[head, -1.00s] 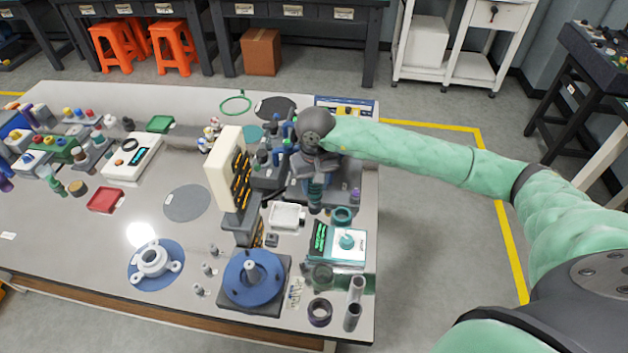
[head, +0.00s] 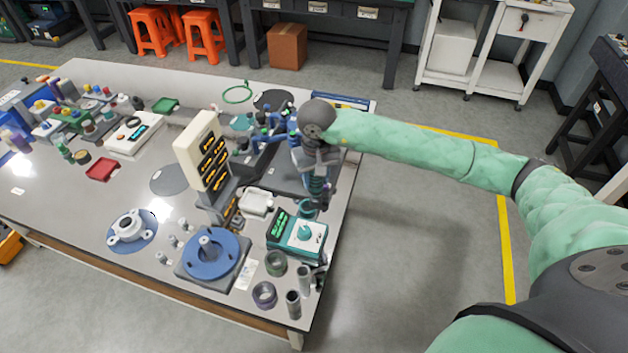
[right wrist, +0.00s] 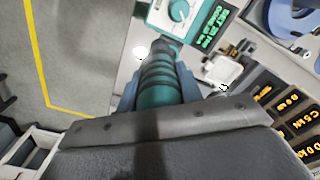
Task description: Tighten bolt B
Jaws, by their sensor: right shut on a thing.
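My right gripper (head: 317,172) is shut on a teal, dark-banded cylindrical tool (head: 317,187), held upright near the table's right edge. In the right wrist view the banded tool (right wrist: 160,88) sits between the two bluish fingers; its tip is hard to make out. Several small grey bolts (head: 173,240) stand between the white flanged part (head: 129,226) and the blue round fixture (head: 208,256). I cannot tell which one is bolt B. My left gripper is not in view.
A teal device with a dial (head: 297,234) lies just below the held tool, with a white tray (head: 256,203) to its left. A display tower (head: 203,152) rises behind the blue fixture. Rings and tubes (head: 293,304) stand at the front right corner. Floor right of the table is clear.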

